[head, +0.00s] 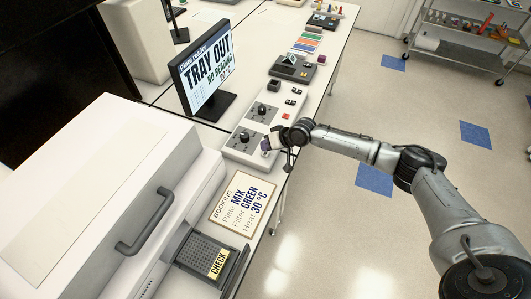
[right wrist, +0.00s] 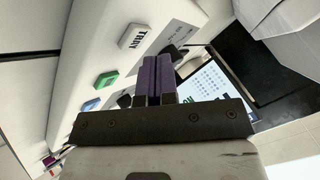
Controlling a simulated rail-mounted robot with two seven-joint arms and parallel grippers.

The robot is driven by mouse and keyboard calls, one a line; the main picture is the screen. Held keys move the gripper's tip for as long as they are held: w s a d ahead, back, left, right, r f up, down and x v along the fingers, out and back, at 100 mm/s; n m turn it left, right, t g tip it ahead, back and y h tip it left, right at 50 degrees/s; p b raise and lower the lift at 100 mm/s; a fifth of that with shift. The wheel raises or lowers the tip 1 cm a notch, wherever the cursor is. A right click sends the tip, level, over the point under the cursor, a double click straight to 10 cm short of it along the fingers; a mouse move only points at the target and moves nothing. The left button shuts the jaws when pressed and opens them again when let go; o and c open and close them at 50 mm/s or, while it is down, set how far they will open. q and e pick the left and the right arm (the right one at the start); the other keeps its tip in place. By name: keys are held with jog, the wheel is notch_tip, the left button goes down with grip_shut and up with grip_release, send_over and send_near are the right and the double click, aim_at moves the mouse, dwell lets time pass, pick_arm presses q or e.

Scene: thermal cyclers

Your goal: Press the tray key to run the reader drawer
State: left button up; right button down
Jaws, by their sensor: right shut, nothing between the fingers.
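The white tray key (right wrist: 133,36), lettered "TRAY", shows in the right wrist view on a pale control panel. My right gripper (right wrist: 160,70) has purple fingers pressed together with nothing between them; its tips appear to the right of the key and apart from it in the picture. In the head view the right gripper (head: 268,144) is over the near end of the control panel (head: 236,151), where the tray key cannot be made out. The reader drawer (head: 227,274) stands out from the reader (head: 115,180), holding a dark plate (head: 204,252) with a yellow "CHECK" label. My left gripper is out of view.
The monitor (head: 206,68) reads "TRAY OUT, NO READING". The booking card (head: 240,201) lies between panel and drawer. A green key (right wrist: 107,79) and a blue key (right wrist: 90,104) sit near the tray key. Black knobs (head: 261,109) rise from the panel.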

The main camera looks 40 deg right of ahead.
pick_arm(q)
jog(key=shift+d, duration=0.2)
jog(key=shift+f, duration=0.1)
pick_arm(e)
jog(key=shift+f, duration=0.2)
jog(key=shift+f, duration=0.25)
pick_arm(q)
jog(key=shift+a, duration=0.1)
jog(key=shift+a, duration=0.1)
